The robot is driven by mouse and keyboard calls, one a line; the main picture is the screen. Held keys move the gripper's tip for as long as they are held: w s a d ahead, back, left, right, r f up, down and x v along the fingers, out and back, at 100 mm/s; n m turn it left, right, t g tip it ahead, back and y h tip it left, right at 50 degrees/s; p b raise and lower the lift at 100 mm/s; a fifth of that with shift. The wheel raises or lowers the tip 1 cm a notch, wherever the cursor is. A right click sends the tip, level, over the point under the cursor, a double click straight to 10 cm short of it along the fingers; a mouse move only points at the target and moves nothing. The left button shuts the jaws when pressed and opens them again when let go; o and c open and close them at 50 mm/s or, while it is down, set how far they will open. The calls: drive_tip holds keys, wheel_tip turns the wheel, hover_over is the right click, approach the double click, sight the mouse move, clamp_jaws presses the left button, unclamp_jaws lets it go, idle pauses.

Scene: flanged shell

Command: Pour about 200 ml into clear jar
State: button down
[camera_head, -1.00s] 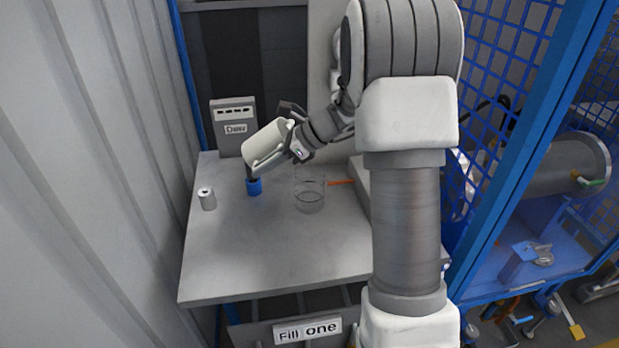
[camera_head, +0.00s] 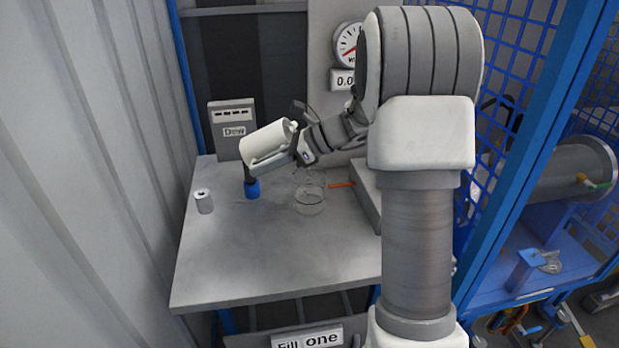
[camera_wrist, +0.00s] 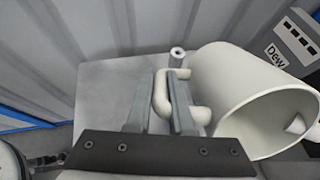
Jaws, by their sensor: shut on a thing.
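The clear jar (camera_head: 309,200) stands on the grey table, left of my arm. A ring-like line shows low in it; I cannot tell how much liquid it holds. My gripper (camera_wrist: 160,98) is shut on the handle of a white jug (camera_head: 266,142). The jug is held tilted above the table, to the left of the jar and higher than it. In the wrist view the jug (camera_wrist: 252,98) is at the right with its wide mouth towards the camera. No liquid shows inside the part I see.
A blue cylinder (camera_head: 252,189) stands below the jug, and a small grey-white cylinder (camera_head: 203,201) stands at the table's left. A grey box labelled "Dew" (camera_head: 233,130) is behind. A dial gauge (camera_head: 347,43) is at the back. The table's front (camera_head: 260,265) is clear.

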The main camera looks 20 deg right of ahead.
drive_tip(key=shift+w+a+b, duration=0.2)
drive_tip(key=shift+w+b, duration=0.05)
drive_tip(key=shift+b, duration=0.45)
drive_tip(key=shift+d+r+t+y+b, duration=0.1)
drive_tip(key=shift+r+t+y+b, duration=0.4)
drive_tip(key=shift+y+b, duration=0.85)
idle(1.4)
drive_tip(key=shift+s+d+f+b, duration=0.2)
drive_tip(key=shift+f+b, duration=0.35)
drive_tip(key=shift+b, duration=0.2)
drive_tip(key=shift+s+d+f+b, duration=0.1)
drive_tip(key=shift+d+f+b, duration=0.1)
drive_tip(key=shift+f+b, duration=0.4)
drive_tip(key=shift+r, duration=0.2)
